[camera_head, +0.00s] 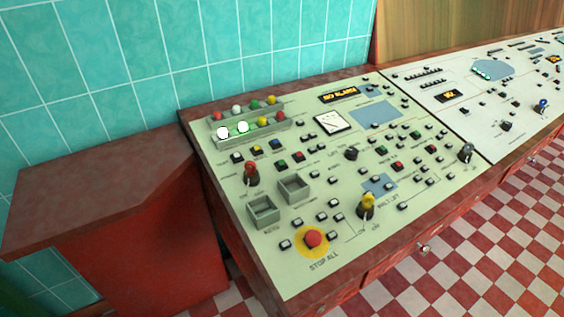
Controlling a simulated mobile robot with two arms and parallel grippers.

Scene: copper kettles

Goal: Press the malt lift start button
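The control panel (330,262) is a pale green sloping board with many small buttons, knobs and lamps. A small label that seems to read "MALT LIFT" (388,199) is beside a yellow rotary switch (367,203) at the lower right. Small dark buttons with pale caps surround a blue-grey plate (378,183) above that switch. A green button (381,151) and a red button (397,165) lie further up. The lettering is too small to tell which one is the malt lift start button. Neither gripper is in view.
A red stop-all mushroom button (314,239) on a yellow disc is near the front edge. A dark red cabinet (150,235) adjoins at left; checkered floor (470,245) lies in front.

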